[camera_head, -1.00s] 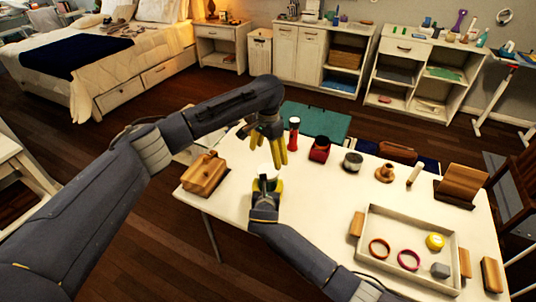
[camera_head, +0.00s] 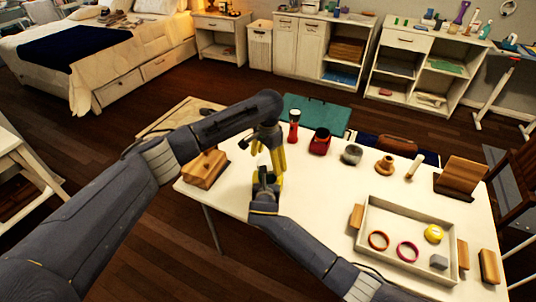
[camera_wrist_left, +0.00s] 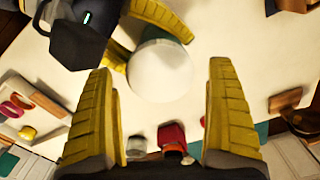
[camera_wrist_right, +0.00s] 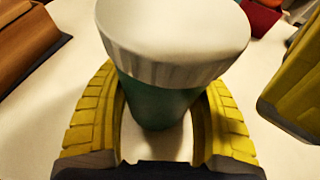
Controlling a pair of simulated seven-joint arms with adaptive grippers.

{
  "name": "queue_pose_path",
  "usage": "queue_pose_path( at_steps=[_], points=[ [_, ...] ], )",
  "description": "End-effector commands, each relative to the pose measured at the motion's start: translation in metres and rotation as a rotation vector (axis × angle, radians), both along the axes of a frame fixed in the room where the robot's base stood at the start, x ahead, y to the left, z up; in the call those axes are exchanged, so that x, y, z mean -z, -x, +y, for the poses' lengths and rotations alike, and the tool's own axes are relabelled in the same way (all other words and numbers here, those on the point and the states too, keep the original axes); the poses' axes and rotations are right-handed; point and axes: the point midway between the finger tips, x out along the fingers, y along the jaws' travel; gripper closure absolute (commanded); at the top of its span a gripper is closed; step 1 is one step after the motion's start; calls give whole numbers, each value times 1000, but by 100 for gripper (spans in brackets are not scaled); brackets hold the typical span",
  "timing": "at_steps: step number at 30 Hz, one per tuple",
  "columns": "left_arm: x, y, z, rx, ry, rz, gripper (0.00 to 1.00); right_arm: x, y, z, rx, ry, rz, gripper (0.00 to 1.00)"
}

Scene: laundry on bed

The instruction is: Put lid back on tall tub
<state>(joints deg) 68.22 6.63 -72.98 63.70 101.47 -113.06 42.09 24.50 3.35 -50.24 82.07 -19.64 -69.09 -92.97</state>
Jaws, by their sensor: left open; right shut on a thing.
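The tall tub (camera_wrist_right: 160,105) is dark green and stands upright between the fingers of my right gripper (camera_wrist_right: 160,85), which is shut on it. The white lid (camera_wrist_right: 175,35) sits on top of the tub and covers its mouth; I cannot tell whether it is pressed fully down. In the left wrist view the lid (camera_wrist_left: 160,70) is a round white disc between the open fingers of my left gripper (camera_wrist_left: 162,75), apart from both. In the head view my left gripper (camera_head: 273,160) hangs just above my right gripper (camera_head: 266,182), and partly hides the tub.
A wooden block (camera_head: 203,168) stands left of the grippers. A red-and-white flashlight (camera_head: 294,127), a red container (camera_head: 320,141) and a grey tin (camera_head: 352,154) stand behind. A tray (camera_head: 378,235) with rings lies at right. The table's middle is clear.

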Motion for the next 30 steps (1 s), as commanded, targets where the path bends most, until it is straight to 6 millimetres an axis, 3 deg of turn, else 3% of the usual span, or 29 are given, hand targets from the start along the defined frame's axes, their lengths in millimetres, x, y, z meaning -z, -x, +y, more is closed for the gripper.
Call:
queue_pose_path(
  at_steps=[6,17,30],
  points=[
    [11,0,0,1,0,0,11,0,0,0,0,0,0,100],
    [12,0,0,1,0,0,12,0,0,0,0,0,0,100],
    [12,0,0,0,0,0,63,0,0,0,0,0,0,100]
  ],
)
